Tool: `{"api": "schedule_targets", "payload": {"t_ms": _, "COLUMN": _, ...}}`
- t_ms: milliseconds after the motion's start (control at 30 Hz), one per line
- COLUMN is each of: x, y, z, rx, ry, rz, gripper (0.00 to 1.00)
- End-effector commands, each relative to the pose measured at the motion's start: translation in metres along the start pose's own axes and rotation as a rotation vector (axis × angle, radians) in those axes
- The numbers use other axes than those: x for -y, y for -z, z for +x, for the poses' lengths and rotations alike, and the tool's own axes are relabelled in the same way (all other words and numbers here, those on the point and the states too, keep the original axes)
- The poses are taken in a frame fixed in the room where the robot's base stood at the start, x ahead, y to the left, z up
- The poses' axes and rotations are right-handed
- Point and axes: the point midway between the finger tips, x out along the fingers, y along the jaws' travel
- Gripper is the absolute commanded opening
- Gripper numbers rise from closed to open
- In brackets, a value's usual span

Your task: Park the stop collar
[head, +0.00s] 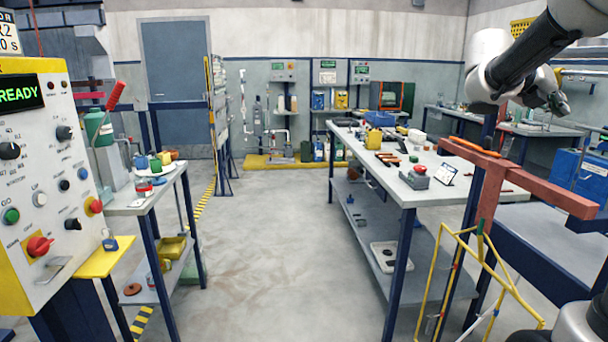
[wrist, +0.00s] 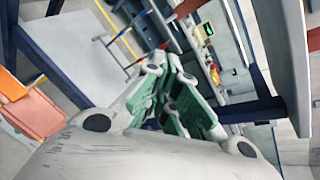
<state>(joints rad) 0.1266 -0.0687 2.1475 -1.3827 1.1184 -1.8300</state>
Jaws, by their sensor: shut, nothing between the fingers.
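I cannot pick out the stop collar for certain in either view. My gripper (head: 558,104) is in the upper right of the head view, on the arm that reaches in from the top right corner. It is above and behind the red T-shaped bar (head: 540,185) and apart from it. In the wrist view the gripper's green-padded fingers (wrist: 168,82) are drawn together with nothing held between them. A yellow wire frame (head: 432,275) hangs below the red bar, with a small green piece (head: 480,227) near its top.
A long workbench (head: 425,195) with tools and small boxes stands right of centre. At the left are a control panel (head: 35,165) with a lit READY sign and a small cart (head: 130,205). The grey floor (head: 270,260) between them is clear.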

Motion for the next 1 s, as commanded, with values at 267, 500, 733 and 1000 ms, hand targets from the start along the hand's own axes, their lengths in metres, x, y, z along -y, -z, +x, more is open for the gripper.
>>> {"api": "schedule_targets", "payload": {"t_ms": 267, "x": 0.026, "y": 0.139, "z": -0.048, "rx": -0.454, "ry": -0.118, "rz": 1.026, "gripper": 0.0}}
{"api": "schedule_targets", "payload": {"t_ms": 500, "x": 0.004, "y": 0.27, "z": -0.125, "rx": -1.114, "ry": 0.107, "rz": 1.959, "gripper": 0.0}}
{"api": "schedule_targets", "payload": {"t_ms": 733, "x": -0.012, "y": 0.315, "z": -0.167, "rx": -1.454, "ry": 0.388, "rz": 2.272, "gripper": 0.0}}
{"api": "schedule_targets", "payload": {"t_ms": 1000, "x": -0.014, "y": 0.319, "z": -0.17, "rx": -1.482, "ry": 0.423, "rz": 2.294, "gripper": 0.0}}
